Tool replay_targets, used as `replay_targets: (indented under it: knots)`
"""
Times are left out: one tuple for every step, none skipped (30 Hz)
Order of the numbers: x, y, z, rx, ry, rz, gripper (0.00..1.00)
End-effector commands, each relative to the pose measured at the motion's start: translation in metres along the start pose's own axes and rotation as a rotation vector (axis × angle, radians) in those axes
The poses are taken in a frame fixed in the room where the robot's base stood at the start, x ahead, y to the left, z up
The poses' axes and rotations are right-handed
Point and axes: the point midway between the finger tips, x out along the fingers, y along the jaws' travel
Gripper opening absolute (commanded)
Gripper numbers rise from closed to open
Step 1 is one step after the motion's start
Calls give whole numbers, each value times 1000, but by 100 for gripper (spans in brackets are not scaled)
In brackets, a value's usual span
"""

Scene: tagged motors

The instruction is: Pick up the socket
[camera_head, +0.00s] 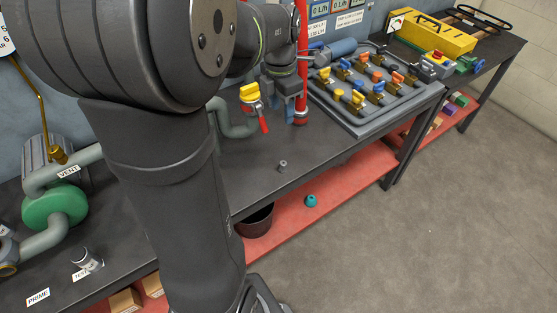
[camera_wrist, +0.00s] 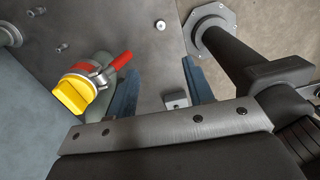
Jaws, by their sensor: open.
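The socket looks to be the small grey cylinder (camera_head: 282,166) standing upright on the dark bench top near its front edge. A small round light piece in the wrist view (camera_wrist: 160,24), beyond the fingertips, looks like the same one. My gripper (camera_head: 279,103) is above the rear of the bench, behind the socket in the head view. In the wrist view its two blue fingers (camera_wrist: 158,66) are spread apart with nothing held between them. The gripper is clear of the socket.
A yellow-knobbed valve with a red handle (camera_wrist: 75,92) is close beside my left finger in the wrist view. A valve manifold (camera_head: 365,88) lies to the right. The bench around the socket is clear.

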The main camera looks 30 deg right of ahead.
Motion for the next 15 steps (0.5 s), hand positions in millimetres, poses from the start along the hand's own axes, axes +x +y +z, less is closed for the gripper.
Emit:
replay_targets:
  knots:
    - [15,1,-7,28,-15,-9,47]
    - [22,1,-10,48,-28,-11,47]
    - [31,1,-12,72,-44,-11,47]
    - [37,2,-15,89,-55,-10,47]
    - [42,2,-16,103,-65,-8,47]
    - [48,2,-18,118,-74,-6,47]
    - [52,2,-19,128,-79,-6,47]
    - [56,2,-20,133,-83,-5,47]
    - [61,2,-20,139,-85,-6,47]
    - [66,2,-19,141,-86,-6,47]
    - [71,2,-18,141,-86,-5,47]
    - [78,1,-18,141,-85,-6,47]
    - [85,1,-18,141,-84,-7,47]
    - [92,1,-17,140,-84,-8,47]
    - [101,1,-16,140,-83,-8,47]
